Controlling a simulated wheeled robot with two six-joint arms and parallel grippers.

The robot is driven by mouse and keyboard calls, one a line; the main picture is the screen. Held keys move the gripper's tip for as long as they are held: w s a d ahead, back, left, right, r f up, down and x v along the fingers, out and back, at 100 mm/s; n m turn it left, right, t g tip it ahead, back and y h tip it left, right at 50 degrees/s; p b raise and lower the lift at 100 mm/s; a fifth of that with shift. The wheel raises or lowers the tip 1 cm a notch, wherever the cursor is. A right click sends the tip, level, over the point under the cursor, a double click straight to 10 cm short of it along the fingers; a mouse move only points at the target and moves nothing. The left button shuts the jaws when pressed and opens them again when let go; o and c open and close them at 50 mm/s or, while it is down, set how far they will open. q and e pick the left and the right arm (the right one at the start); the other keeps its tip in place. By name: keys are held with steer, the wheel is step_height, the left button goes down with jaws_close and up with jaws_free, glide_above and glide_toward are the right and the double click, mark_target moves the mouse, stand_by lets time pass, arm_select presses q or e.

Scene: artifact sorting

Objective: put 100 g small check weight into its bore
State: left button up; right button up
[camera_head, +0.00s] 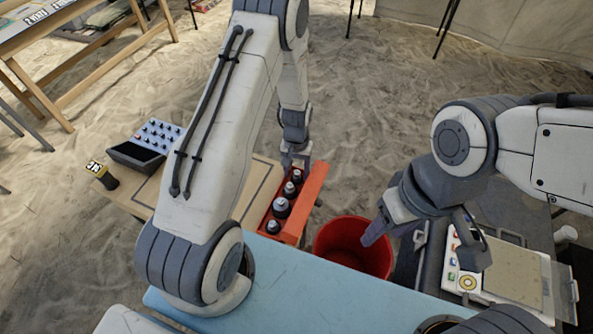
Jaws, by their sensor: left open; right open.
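An orange-red box (291,231) holds a row of several dark weights with pale knobs. The largest-looking knobbed weight (281,207) is near the middle of the row, and a smaller one (297,176) is at the far end. I cannot tell which is the 100 g small check weight, and its bore cannot be made out. My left gripper (296,161) is open and points down at the far end of the box; whether it touches the far weight is unclear. My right gripper (425,245) is open, with nothing seen between its fingers, right of the red bucket.
A red bucket (345,264) stands right of the box. A blue surface (300,290) lies in front. A panel with a clear cover (515,275) is at right.

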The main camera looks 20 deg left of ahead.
mark_target(297, 171)
arm_select(q)
step_height(297, 171, up, 12)
steer(key=s+d+r+m, duration=0.2)
steer(key=s+d+r, duration=0.1)
steer(key=d+r, duration=0.35)
steer(key=s+d+r+m, duration=0.3)
steer(key=s+r, duration=0.2)
steer(key=s, duration=0.5)
steer(key=s+d+r+m, duration=0.4)
steer(key=s+r, duration=0.1)
steer(key=s, duration=0.5)
steer(key=shift+s+d+r+t+h, duration=0.2)
steer(key=shift+s+d+t+h, duration=0.1)
steer(key=shift+s+t+h, duration=0.1)
steer(key=shift+r+p, duration=0.1)
steer(key=shift+p, duration=0.2)
step_height(297, 171, up, 6)
steer(key=p, duration=0.5)
steer(key=shift+f, duration=0.25)
steer(key=shift+w+f, duration=0.1)
steer(key=shift+f, duration=0.05)
steer(key=shift+c, duration=0.5)
steer(key=shift+a, duration=0.1)
steer(key=shift+c, duration=0.2)
